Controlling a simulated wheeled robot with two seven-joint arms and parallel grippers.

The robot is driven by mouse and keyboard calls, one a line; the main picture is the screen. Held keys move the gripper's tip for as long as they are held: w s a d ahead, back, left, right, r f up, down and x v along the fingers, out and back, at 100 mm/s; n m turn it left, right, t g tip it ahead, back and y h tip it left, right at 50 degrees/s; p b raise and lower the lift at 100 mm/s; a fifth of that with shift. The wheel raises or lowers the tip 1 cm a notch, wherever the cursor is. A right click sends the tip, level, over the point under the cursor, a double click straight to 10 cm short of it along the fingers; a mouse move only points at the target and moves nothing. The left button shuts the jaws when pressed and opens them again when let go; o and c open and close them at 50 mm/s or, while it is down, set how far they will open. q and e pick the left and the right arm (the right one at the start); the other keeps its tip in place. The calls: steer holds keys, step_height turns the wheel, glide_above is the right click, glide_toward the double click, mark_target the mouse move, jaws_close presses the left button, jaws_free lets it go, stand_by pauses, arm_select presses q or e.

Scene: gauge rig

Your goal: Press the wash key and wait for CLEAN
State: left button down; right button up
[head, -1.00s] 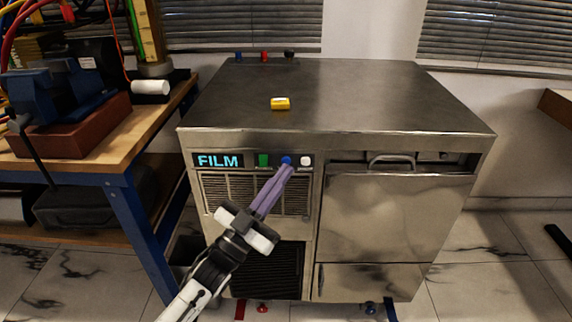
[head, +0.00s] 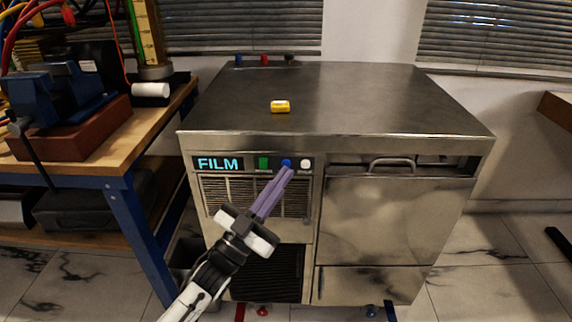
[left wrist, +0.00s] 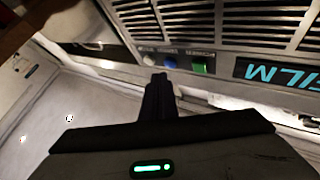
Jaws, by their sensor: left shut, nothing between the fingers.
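The display (head: 218,164) on the front of the steel machine (head: 350,100) reads FILM in cyan letters. Right of it sit a green key (head: 263,163), a blue key (head: 286,162) and a white key (head: 306,162). Their small labels are too small to read surely. My left gripper (head: 288,171) is shut and empty, its purple fingertips just below the blue key. In the left wrist view the dark fingers (left wrist: 158,80) point toward the blue key (left wrist: 169,62), with the green key (left wrist: 203,65) beside it; contact cannot be told. My right gripper is not in view.
A yellow block (head: 280,107) lies on the machine top. A wooden workbench (head: 110,155) with a blue vise (head: 60,95) stands at the left. A door with a handle (head: 391,163) is right of the key panel.

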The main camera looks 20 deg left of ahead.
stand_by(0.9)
arm_select(q)
steer(key=shift+w, duration=0.1)
steer(key=shift+w+a, duration=0.1)
steer(key=shift+w, duration=0.25)
